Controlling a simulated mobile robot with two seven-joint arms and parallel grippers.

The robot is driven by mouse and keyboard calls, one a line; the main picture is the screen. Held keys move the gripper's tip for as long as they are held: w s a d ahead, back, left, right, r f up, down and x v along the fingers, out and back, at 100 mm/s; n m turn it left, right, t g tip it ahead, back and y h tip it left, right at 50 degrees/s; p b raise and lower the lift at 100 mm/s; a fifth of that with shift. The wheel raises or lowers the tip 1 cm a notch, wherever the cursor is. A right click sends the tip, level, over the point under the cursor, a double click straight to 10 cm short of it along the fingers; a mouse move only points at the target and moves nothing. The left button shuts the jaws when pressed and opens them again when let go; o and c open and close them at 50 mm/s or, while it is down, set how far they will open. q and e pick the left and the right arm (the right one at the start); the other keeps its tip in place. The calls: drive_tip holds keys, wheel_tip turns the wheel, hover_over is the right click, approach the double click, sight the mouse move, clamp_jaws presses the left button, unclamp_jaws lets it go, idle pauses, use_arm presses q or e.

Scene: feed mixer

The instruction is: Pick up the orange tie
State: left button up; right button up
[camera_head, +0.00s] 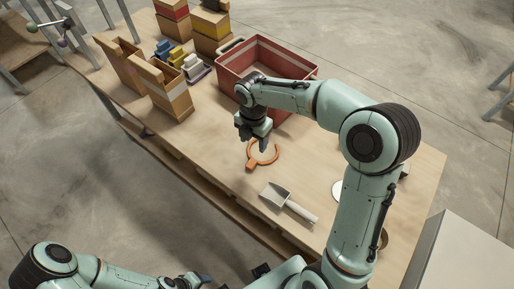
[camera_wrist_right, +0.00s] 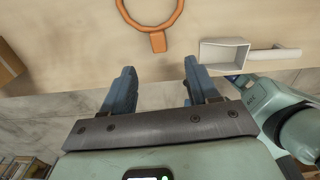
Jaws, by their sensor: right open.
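The orange tie (camera_head: 252,165) is an open-looking ring with a short square tab, lying flat on the wooden table. In the right wrist view its tab (camera_wrist_right: 158,42) points toward my gripper and its far part is cut off by the top edge. My right gripper (camera_head: 252,139) is at the tie's far side in the head view, and partly covers the ring. In the right wrist view its two fingers (camera_wrist_right: 159,82) are wide apart with nothing between them. My left gripper (camera_head: 197,280) is at the bottom edge, small and partly cut off; its jaws are unclear.
A white scoop (camera_head: 277,194) lies close by the tie, toward the front edge. A red crate (camera_head: 292,62) stands behind my right gripper. Cardboard boxes (camera_head: 170,92) and small coloured pieces (camera_head: 170,53) are at the back left. The table left of the tie is clear.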

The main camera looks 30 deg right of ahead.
hover_over(252, 163)
drive_tip(key=f, duration=0.7)
drive_tip(key=shift+s+d+f+b, duration=0.1)
drive_tip(key=shift+s+d+b, duration=0.15)
drive_tip(key=shift+b, duration=0.15)
drive_tip(key=shift+w+a+f, duration=0.1)
drive_tip(key=shift+f, duration=0.9)
drive_tip(key=shift+w+a+f, duration=0.1)
drive_tip(key=shift+w+f, duration=0.05)
drive_tip(key=shift+f, duration=0.8)
drive_tip(key=shift+w+a+f, duration=0.1)
drive_tip(key=shift+f, duration=0.9)
clamp_jaws()
